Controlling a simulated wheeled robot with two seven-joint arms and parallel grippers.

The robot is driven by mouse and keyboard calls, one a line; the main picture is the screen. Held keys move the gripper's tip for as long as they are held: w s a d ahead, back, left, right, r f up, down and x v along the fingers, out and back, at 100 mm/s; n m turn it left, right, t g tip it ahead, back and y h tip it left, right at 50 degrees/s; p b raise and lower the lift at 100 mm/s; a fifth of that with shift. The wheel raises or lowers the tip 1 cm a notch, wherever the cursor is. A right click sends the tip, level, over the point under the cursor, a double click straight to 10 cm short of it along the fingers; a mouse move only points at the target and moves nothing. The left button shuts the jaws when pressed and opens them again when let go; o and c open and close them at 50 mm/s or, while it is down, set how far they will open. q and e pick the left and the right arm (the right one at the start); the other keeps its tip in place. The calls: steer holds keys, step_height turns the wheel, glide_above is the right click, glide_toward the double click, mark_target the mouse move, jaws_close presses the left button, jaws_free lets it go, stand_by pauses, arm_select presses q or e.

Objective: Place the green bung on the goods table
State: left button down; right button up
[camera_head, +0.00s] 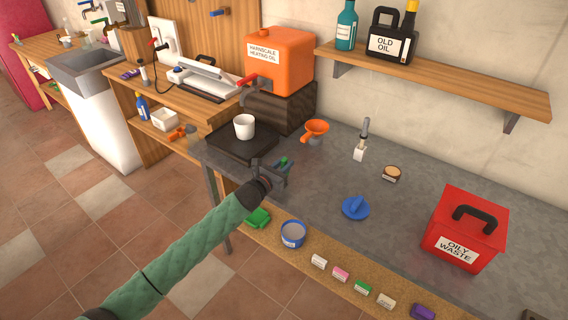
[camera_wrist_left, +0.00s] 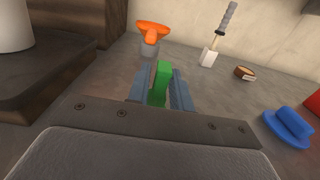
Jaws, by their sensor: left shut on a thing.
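My left gripper (camera_head: 279,170) is shut on the green bung (camera_head: 283,162), near the left part of a grey-topped table (camera_head: 310,193). The wrist view shows the green bung (camera_wrist_left: 160,84) upright between the two grey fingers of my left gripper (camera_wrist_left: 161,92). It appears to be just above the grey top; whether it touches the top is hard to tell. Its lower end is hidden by the gripper. I cannot tell from any label which surface is the goods table. My right gripper is not clearly seen.
A white cup (camera_head: 244,127) on a dark plate stands left of the gripper. The middle is clear.

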arm_select(q)
steer(key=shift+f, duration=0.1)
steer(key=c, duration=1.3)
jaws_free()
steer(key=shift+o, duration=0.2)
arm_select(e)
steer(key=shift+w+r, duration=0.1)
steer(key=shift+r, duration=0.3)
arm_select(q)
steer(key=shift+r, duration=0.2)
